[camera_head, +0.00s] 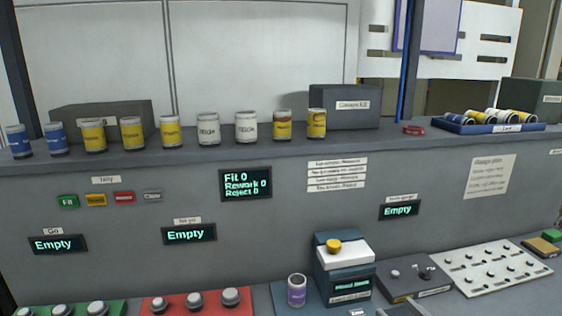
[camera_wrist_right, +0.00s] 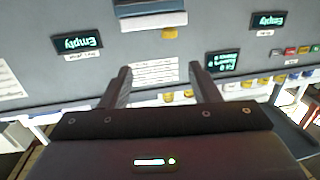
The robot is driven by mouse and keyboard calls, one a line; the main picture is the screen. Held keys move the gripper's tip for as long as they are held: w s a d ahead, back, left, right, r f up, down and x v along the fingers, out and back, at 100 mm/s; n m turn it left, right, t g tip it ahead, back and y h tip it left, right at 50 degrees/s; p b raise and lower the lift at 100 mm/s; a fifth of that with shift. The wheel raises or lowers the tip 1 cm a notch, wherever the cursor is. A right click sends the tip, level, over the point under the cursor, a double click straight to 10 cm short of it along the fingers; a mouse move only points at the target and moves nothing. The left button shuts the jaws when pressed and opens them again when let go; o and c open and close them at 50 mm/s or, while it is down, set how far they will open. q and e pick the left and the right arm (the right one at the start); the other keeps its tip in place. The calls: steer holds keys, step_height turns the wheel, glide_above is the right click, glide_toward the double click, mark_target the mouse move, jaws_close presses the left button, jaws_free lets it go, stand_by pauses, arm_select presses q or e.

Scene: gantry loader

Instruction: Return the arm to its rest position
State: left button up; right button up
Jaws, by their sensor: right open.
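My right gripper (camera_wrist_right: 159,70) shows in the right wrist view, where the picture is upside down. Its two dark fingers stand wide apart with nothing between them. The grey panel of the station (camera_wrist_right: 60,30) is beyond the fingers, with white label strips seen through the gap. I cannot tell how far the fingertips are from the panel. My left gripper is in neither view.
Several blue, yellow and white cans (camera_head: 208,128) stand along the ledge. A blue tray (camera_head: 470,128) of lying cans is at right.

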steer(key=s+f+m+g+h, duration=0.1)
steer(key=s+f+g+h, duration=0.1)
steer(key=f, duration=0.1)
steer(key=s+f+m+g+h, duration=0.1)
steer(key=s+f+g, duration=0.1)
steer(key=f, duration=0.2)
steer(key=s+f+g+h, duration=0.1)
steer(key=s+f+h, duration=0.1)
steer(key=f, duration=0.1)
steer(key=shift+a+f+m+g+h, duration=0.2)
steer(key=shift+a+m+g+h, duration=0.1)
steer(key=shift+a+m+g, duration=0.1)
steer(key=s+a+f+g, duration=0.2)
steer(key=s+g, duration=0.2)
steer(key=s, duration=0.2)
steer(key=s+a+f+g, duration=0.2)
steer(key=s+g, duration=0.1)
steer(key=s, duration=0.2)
step_height(320, 180, down, 30)
steer(key=s+n+g, duration=0.1)
steer(key=s+g, duration=0.1)
steer(key=s, duration=0.1)
steer(key=s+d+f, duration=0.2)
steer(key=s+f, duration=0.7)
steer(key=s+d+f, duration=0.2)
steer(key=s+f, duration=0.7)
steer(key=s, duration=0.1)
steer(key=shift+s+g, duration=0.3)
steer(key=shift+g, duration=0.1)
